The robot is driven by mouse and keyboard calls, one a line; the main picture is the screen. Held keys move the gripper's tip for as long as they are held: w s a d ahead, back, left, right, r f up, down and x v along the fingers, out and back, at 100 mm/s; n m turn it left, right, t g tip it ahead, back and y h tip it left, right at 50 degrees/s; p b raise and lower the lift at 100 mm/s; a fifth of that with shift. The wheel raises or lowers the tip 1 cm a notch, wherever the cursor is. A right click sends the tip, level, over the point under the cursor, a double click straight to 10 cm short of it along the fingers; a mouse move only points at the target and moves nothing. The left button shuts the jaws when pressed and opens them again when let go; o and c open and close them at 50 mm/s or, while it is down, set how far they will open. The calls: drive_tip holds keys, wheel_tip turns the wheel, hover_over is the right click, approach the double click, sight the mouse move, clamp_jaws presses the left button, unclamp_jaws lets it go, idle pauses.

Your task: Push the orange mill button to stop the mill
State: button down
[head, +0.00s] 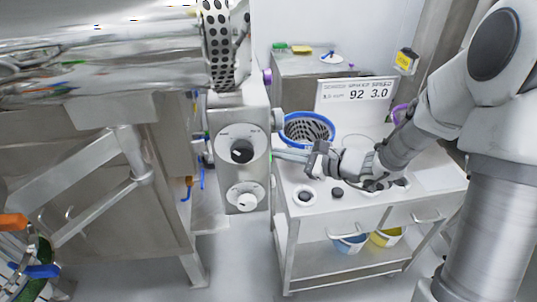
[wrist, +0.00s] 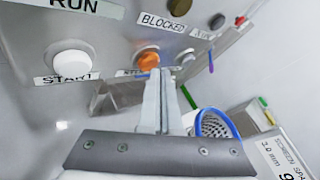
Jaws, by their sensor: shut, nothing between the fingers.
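The orange button (wrist: 149,61) shows in the wrist view on a grey panel, just beyond my fingertips. A partly covered label lies beneath it. My gripper (wrist: 157,72) is shut and empty, its tips at the lower edge of the button in the picture; I cannot tell whether they touch it. In the head view my gripper (head: 279,154) reaches left to the side of the mill housing (head: 243,108). The orange button is hidden there.
A white START button (wrist: 72,65) sits left of the orange one, under a RUN label. A BLOCKED label (wrist: 161,20) and dark lamps are above. A blue-rimmed basket (head: 308,128) stands on the cart (head: 310,205) close to my gripper. A sign (head: 355,92) stands behind.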

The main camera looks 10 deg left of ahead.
drive_tip(key=shift+s+a+b, duration=0.15)
drive_tip(key=shift+a+b, duration=0.15)
drive_tip(key=shift+a, duration=0.2)
idle(0.4)
drive_tip(key=shift+d, duration=0.1)
drive_tip(key=shift+w+d, duration=0.25)
drive_tip(key=shift+d, duration=0.55)
drive_tip(key=shift+d, duration=0.1)
drive_tip(key=d, duration=0.2)
drive_tip(key=w+d, duration=0.1)
drive_tip(key=d, duration=0.1)
drive_tip(key=shift+w+d, duration=0.2)
drive_tip(key=shift+d, duration=0.15)
idle(0.5)
